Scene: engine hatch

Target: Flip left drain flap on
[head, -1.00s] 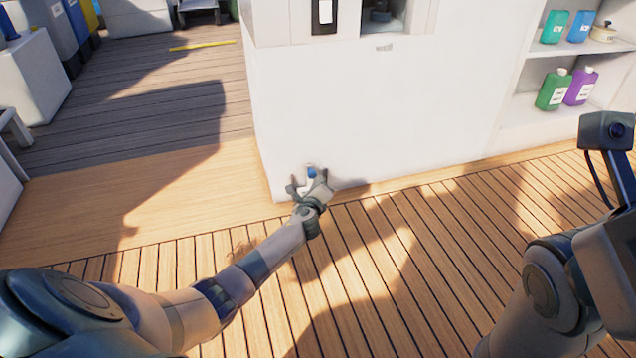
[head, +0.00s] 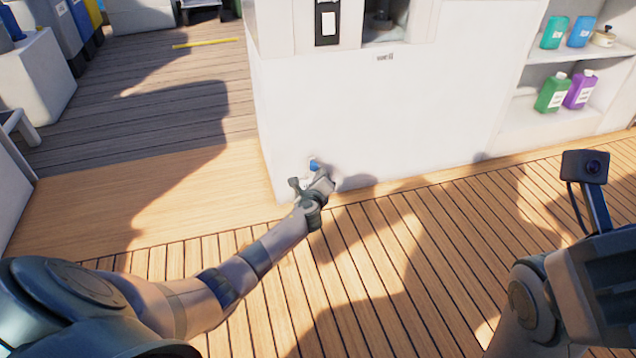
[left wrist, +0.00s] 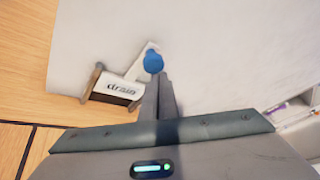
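The drain flap (left wrist: 118,87) is a small white piece labelled "drain" between two brown brackets, low on the white wall, in the left wrist view. A white lever runs from it to a round blue knob (left wrist: 153,62). In the head view the blue knob (head: 314,165) shows just above my left gripper (head: 322,180), near the wall's lower left corner. My left gripper's fingers (left wrist: 159,82) are together, with their tips right by the knob. I cannot tell whether they touch it. The flap is mostly hidden by the gripper in the head view. My right gripper's fingers are not visible.
The white cabinet wall (head: 400,120) meets the wooden deck (head: 400,250) just past my left gripper. A label and a dark switch panel (head: 328,22) are higher up. Shelves with several bottles (head: 553,92) stand at the right. The deck in front is clear.

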